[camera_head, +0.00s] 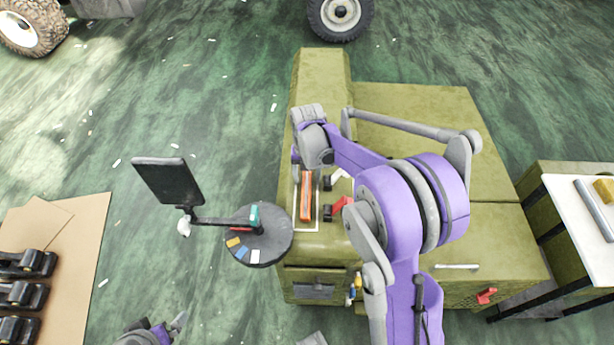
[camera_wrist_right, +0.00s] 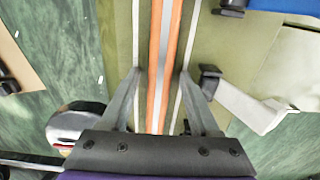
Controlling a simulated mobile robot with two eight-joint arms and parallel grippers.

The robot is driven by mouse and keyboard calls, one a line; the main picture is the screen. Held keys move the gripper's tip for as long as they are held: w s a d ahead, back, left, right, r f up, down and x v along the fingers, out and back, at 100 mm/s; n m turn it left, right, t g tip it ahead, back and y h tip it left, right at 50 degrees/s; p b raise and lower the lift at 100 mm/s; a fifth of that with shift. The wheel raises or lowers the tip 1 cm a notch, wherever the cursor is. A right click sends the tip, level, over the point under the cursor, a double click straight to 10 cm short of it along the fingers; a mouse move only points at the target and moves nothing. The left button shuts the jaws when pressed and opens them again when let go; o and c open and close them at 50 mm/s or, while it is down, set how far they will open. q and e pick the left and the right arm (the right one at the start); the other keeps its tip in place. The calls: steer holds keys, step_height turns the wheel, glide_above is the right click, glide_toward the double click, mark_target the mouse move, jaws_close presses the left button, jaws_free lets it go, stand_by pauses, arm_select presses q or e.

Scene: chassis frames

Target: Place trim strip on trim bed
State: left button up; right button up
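The trim strip (camera_head: 306,196) is long and orange with a grey band down its middle. It lies inside a white outline on the green bench top, which looks like the trim bed (camera_head: 291,218). In the right wrist view the strip (camera_wrist_right: 163,60) runs lengthwise between white lines, with bare bed (camera_wrist_right: 143,30) beside it. My right gripper (camera_wrist_right: 161,75) is open, its fingertips apart on either side of the strip with gaps. In the head view the right arm's wrist hides the strip's far end. My left gripper (camera_head: 163,324) is at the bottom edge, away from the bench.
A round grey stand (camera_head: 265,247) with coloured tabs and a dark screen (camera_head: 168,182) stands left of the bed. Black clips (camera_head: 327,184) and a red part (camera_head: 341,205) lie close on its right. A white-topped table (camera_head: 575,225) is at right; brown sheet with black parts at left.

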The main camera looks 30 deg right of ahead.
mark_target(307, 179)
step_height(307, 179, up, 12)
steer(key=p, duration=0.1)
steer(key=s+a+f+m+t, duration=0.2)
steer(key=s+a+m, duration=0.3)
steer(key=s+m, duration=0.6)
steer(key=s+a+f+m+t, duration=0.2)
steer(key=s+a+m, duration=0.3)
steer(key=s+m, duration=0.5)
steer(key=shift+s+a+f+m+t, duration=0.2)
steer(key=shift+s+m+t, duration=0.3)
steer(key=shift+m, duration=3.8)
steer(key=shift+w, duration=0.1)
